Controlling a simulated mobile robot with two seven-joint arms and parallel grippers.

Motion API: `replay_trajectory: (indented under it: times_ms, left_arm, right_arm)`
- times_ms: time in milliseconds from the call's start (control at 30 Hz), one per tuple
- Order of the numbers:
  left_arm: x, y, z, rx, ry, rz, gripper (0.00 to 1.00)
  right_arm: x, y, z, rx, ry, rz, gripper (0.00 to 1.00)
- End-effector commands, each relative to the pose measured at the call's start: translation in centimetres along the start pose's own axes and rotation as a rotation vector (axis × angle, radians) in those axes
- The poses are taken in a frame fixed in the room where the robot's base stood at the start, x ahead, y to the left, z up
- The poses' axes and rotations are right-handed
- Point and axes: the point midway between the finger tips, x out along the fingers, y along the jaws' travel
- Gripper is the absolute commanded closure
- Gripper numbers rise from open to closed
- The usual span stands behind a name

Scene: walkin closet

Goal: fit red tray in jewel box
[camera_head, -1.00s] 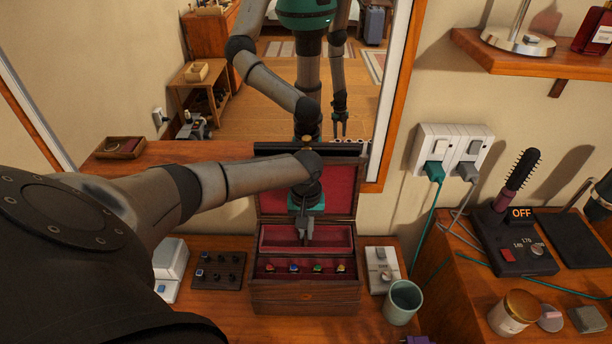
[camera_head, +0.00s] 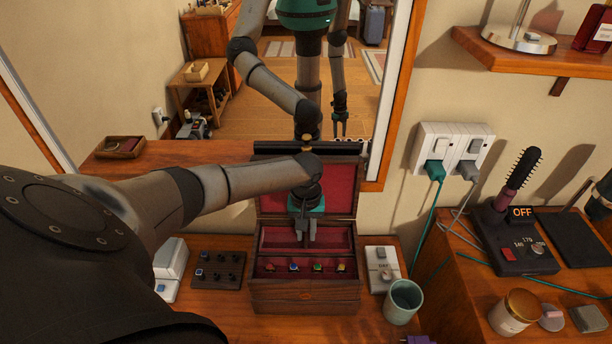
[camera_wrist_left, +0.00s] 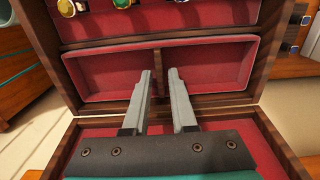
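The open wooden jewel box (camera_head: 305,297) stands on the dresser, its red-lined lid tilted back. A red-lined tray section (camera_wrist_left: 215,62) lies in the rear part of the box, behind the ring row. I cannot tell whether it is a loose tray or how deep it sits. My left gripper (camera_head: 306,240) points down into this rear part. In the left wrist view its fingers (camera_wrist_left: 163,75) are apart, their tips near a short dark wooden divider (camera_wrist_left: 157,60), with nothing clearly clamped. My right gripper shows only as a small mirror reflection.
Several rings (camera_head: 318,267) sit in the box's front row. A dark stand (camera_head: 218,272) is left of the box; a white device (camera_head: 382,270) and a green cup (camera_head: 403,301) are right of it. The mirror (camera_head: 290,80) rises behind.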

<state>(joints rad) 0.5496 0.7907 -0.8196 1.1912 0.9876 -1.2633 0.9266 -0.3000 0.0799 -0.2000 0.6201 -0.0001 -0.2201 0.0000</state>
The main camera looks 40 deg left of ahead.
Motion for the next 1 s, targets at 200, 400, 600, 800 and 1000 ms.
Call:
replay_trajectory:
  times_ms: [200,400,600,800,1000]
  left_arm:
    - [0.0,0.0,0.0,0.000,0.000,0.000,0.56]
    - [-0.1,0.0,0.0,0.000,0.000,-0.001,0.56]
    - [-1.8,0.0,0.0,0.001,0.000,0.001,0.56]
    - [-6.1,0.0,-0.1,0.002,0.003,0.002,0.56]
    - [-10.9,0.0,-0.1,0.001,0.004,0.002,0.56]
  right_arm:
    - [0.0,0.0,0.0,0.000,0.000,0.000,0.50]
    - [0.0,0.0,0.0,0.000,0.000,0.000,0.50]
    - [-0.5,0.0,0.0,0.000,0.000,0.000,0.50]
    - [-1.2,0.0,-0.1,0.000,0.000,0.000,0.50]
    - [-1.6,0.0,-0.1,0.000,0.000,0.000,0.50]
